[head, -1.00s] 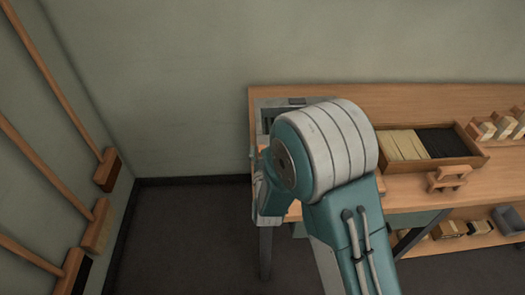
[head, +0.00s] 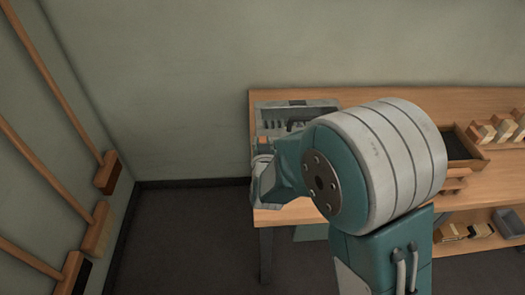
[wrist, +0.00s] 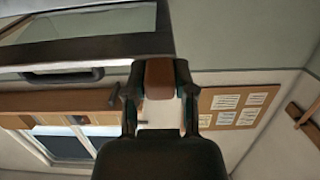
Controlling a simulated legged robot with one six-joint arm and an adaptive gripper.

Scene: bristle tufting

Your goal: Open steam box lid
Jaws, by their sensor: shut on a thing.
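The grey steam box (head: 262,118) stands at the left end of the workbench in the head view, partly hidden behind my arm. Dark slots or fittings show on its top. My gripper (wrist: 159,92) is shut on a brown tab (wrist: 160,78), which sits between its two fingers at the edge of a dark-rimmed grey panel (wrist: 105,47), seemingly the lid. In the head view a small orange-brown piece (head: 266,143) shows at the box's front left, close to my gripper's end. The fingertips are hidden there, and the lid's exact angle cannot be told.
The workbench (head: 390,95) runs right from the box, with a divided tray (head: 478,150) and wooden blocks (head: 497,128) on it. Long-handled brushes (head: 97,230) line the left wall. The floor (head: 190,235) left of the bench is clear.

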